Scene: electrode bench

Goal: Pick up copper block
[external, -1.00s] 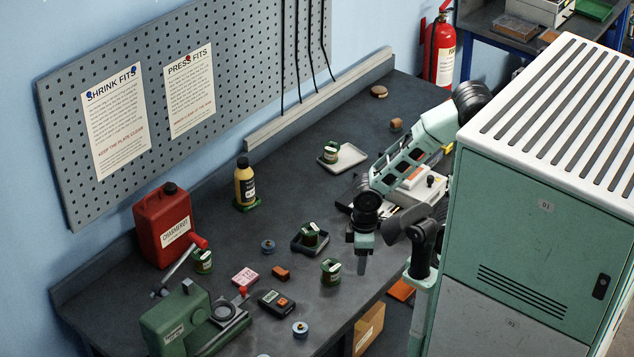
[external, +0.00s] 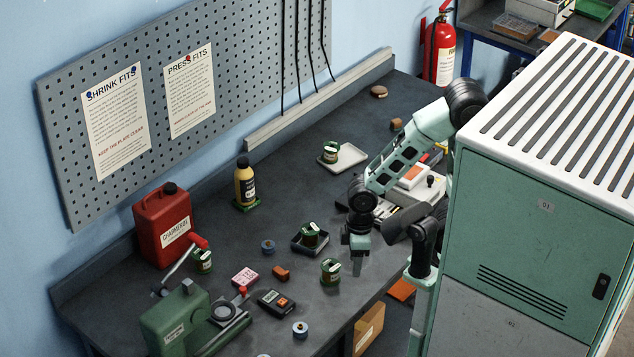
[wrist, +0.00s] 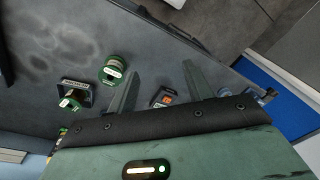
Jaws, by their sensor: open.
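A small orange-brown block (external: 281,273), which looks like the copper block, lies on the dark bench between the black tray and the handheld meter. A browner block (external: 396,124) lies at the far end of the bench. My gripper (external: 358,264) points down above the bench's front edge, to the right of the copper-coloured block and apart from it. In the wrist view its two fingers (wrist: 160,72) are spread with nothing between their tips. I cannot pick out the copper block in the wrist view.
A green press (external: 177,322) stands at the left.

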